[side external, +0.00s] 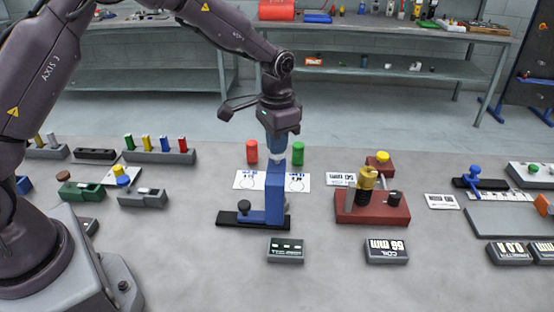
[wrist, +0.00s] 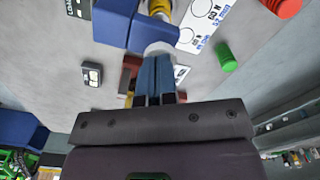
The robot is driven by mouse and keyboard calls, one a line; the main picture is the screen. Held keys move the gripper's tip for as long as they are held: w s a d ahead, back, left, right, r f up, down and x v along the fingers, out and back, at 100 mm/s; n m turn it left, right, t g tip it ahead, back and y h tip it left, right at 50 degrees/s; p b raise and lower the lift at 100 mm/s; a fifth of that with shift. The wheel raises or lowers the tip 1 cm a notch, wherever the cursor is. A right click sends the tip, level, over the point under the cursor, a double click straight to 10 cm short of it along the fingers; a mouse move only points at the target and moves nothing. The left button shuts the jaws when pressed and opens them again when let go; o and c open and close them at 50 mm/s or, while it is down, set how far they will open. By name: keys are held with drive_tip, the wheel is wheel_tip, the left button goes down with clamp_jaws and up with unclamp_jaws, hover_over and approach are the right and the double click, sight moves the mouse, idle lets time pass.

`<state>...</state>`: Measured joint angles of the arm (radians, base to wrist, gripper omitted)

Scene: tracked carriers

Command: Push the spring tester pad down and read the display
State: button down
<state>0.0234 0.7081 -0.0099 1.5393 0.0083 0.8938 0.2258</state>
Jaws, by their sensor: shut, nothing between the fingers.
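The blue fingers (wrist: 155,82) also show in the wrist view. The display (side external: 286,250) lies in front of the tester; its pale marks are too small to read.
A red cylinder (side external: 252,152) and a green cylinder (side external: 298,153) stand behind the tester, near printed cards (side external: 297,183). A red fixture (side external: 372,212) with a brass part stands to the right, with a "56 mm" display (side external: 387,252) before it.

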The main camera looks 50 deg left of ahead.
drive_tip(key=shift+f, duration=0.85)
idle(0.8)
drive_tip(key=shift+r, duration=0.1)
drive_tip(key=shift+r, duration=3.4)
drive_tip(key=shift+s+f+n, duration=0.15)
drive_tip(key=shift+s+f, duration=0.15)
drive_tip(key=shift+s, duration=0.3)
drive_tip(key=shift+s+f+n, duration=0.15)
drive_tip(key=shift+s+f, duration=0.15)
drive_tip(key=shift+s, duration=0.3)
drive_tip(key=s+r+t, duration=0.2)
drive_tip(key=s+r, duration=0.3)
drive_tip(key=s, duration=0.3)
drive_tip(key=s+a+r+n+t, duration=0.1)
drive_tip(key=s+r, duration=0.3)
drive_tip(key=s, duration=0.4)
drive_tip(key=s+r+n+t, duration=0.1)
drive_tip(key=s+r+t, duration=0.1)
drive_tip(key=s+r, duration=0.3)
drive_tip(key=s, duration=0.3)
drive_tip(key=shift+s+a+r+t, duration=0.2)
drive_tip(key=shift+s+r+t, duration=0.1)
drive_tip(key=shift+s+r, duration=0.05)
